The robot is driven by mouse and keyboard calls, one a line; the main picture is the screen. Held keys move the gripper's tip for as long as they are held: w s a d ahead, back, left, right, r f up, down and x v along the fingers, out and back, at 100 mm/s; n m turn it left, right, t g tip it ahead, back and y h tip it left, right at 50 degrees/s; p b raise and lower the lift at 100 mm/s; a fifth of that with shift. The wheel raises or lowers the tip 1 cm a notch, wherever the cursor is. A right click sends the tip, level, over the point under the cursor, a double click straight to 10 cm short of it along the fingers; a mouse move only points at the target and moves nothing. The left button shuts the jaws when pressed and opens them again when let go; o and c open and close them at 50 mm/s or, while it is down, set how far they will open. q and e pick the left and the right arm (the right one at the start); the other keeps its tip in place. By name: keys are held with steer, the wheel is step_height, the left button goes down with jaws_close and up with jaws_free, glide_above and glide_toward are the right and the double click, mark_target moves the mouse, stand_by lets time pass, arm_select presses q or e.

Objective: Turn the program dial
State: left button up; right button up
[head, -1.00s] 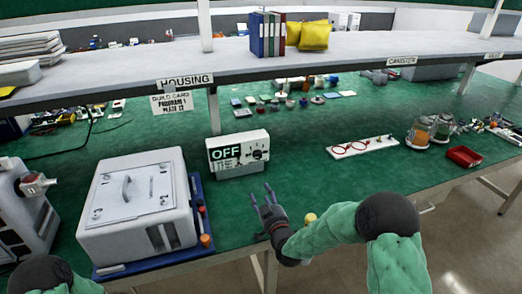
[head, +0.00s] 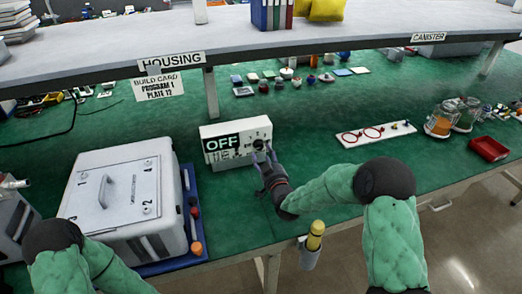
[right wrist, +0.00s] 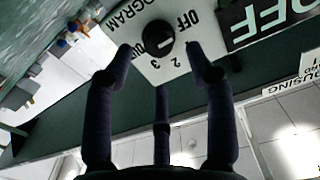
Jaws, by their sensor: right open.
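The control box (head: 226,142) is white and stands on the green bench, with a black panel reading OFF. Its round black program dial (right wrist: 159,38) shows in the right wrist view, ringed by marks including OFF, 2 and 3. The white line on the dial seems to lean toward OFF. My right gripper (head: 264,156) is in front of the dial side of the box and partly hides it. In the right wrist view its open fingers (right wrist: 160,50) stand on either side of the dial, apparently not gripping it. My left forearm shows at lower left, but its gripper is out of view.
A build card (head: 158,88) reading PROGRAM 1, PLATE 12 hangs from the shelf (head: 330,48) above. A white lidded housing (head: 125,195) stands on a blue tray left of the box. A white strip (head: 375,134) with red rings lies to the right.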

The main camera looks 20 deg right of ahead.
mark_target(260, 146)
steer(key=shift+w+b, duration=0.5)
steer(key=shift+w, duration=1.6)
steer(key=shift+c, duration=0.3)
jaws_close()
